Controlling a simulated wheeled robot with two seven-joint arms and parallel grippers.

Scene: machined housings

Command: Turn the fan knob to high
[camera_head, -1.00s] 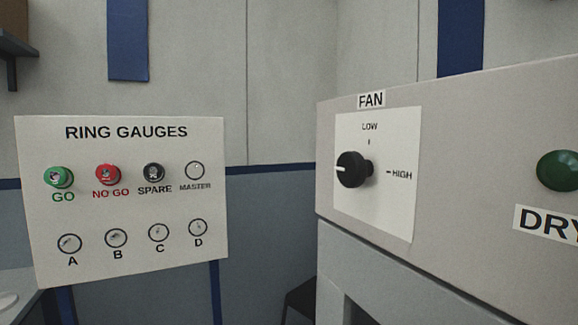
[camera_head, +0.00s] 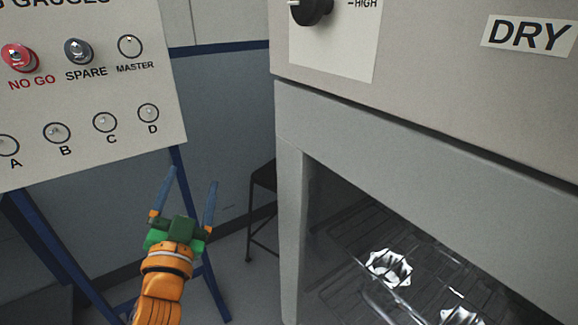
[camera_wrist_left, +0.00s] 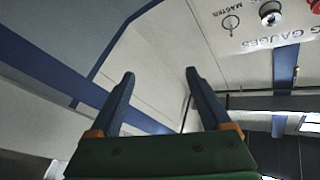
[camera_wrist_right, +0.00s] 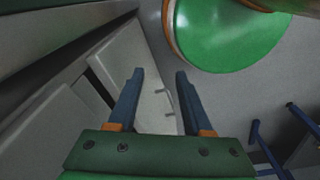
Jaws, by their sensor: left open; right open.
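The black fan knob (camera_head: 311,10) is at the top edge of the head view, partly cut off, on a white plate (camera_head: 340,50) on the front of the grey dryer cabinet. The HIGH mark (camera_head: 364,4) is to its right; the knob's pointer is not clear here. My left gripper (camera_head: 190,190) is open and empty, below and to the left of the knob, well apart from it. Its open fingers also show in the left wrist view (camera_wrist_left: 158,85). My right gripper (camera_wrist_right: 153,85) shows only in the right wrist view, open and empty.
The ring gauge board (camera_head: 95,100) stands at the left on a blue frame (camera_head: 190,215). The cabinet's window (camera_head: 340,230) shows racks with shiny metal parts (camera_head: 388,267). A dark stool (camera_head: 262,200) stands behind. A large green round thing (camera_wrist_right: 225,35) is near my right gripper.

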